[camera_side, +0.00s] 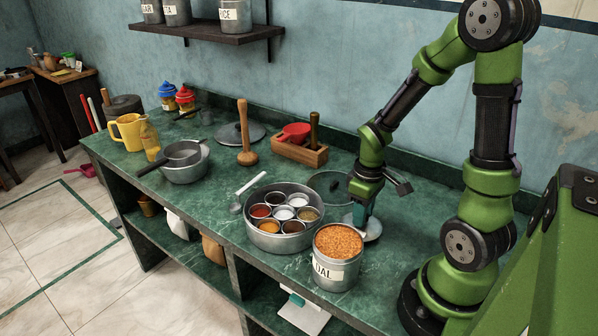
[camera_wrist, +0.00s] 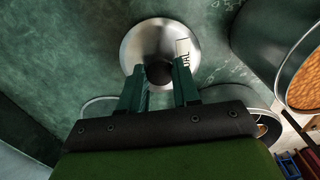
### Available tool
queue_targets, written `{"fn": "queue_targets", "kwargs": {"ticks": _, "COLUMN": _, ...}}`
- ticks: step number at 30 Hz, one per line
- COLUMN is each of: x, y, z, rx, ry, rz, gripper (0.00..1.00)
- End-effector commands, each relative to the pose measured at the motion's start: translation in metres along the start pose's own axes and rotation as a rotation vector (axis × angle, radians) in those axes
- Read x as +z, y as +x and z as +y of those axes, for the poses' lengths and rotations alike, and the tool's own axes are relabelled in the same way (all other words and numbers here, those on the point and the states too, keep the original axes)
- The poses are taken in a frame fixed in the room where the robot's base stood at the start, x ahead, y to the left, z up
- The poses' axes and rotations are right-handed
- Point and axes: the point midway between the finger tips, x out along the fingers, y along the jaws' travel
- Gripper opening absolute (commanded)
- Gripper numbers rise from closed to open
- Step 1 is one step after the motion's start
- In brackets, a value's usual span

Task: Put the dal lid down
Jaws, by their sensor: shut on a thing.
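The dal lid (camera_side: 373,229) is a round, shiny steel disc, beside and behind the open dal canister (camera_side: 336,272). My gripper (camera_side: 361,214) points down over it, shut on its knob. In the wrist view, the lid (camera_wrist: 150,38) lies just beyond my fingertips (camera_wrist: 160,84), its dark knob between them; a "DAL" label shows at its right side. The lid looks level and at or very close to the counter (camera_side: 420,207); I cannot tell whether it touches. The canister, full of orange dal, also shows at the right of the wrist view (camera_wrist: 284,58).
A round spice tin (camera_side: 284,240) with several small bowls stands left of the canister. A clear round lid (camera_side: 322,186) lies behind it. A wooden box (camera_side: 300,152) with a red scoop stands at the back wall. Bare counter lies right of my gripper.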

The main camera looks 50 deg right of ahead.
Motion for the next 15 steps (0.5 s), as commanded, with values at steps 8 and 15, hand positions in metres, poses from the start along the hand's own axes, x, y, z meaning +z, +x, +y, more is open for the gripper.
{"fn": "queue_targets", "kwargs": {"ticks": 8, "x": 0.000, "y": 0.018, "z": 0.000, "rx": 0.000, "ry": 0.001, "rz": 0.001, "gripper": 0.02}}
{"fn": "queue_targets", "kwargs": {"ticks": 15, "x": 0.000, "y": 0.020, "z": 0.000, "rx": -0.001, "ry": 0.001, "rz": -0.001, "gripper": 0.02}}
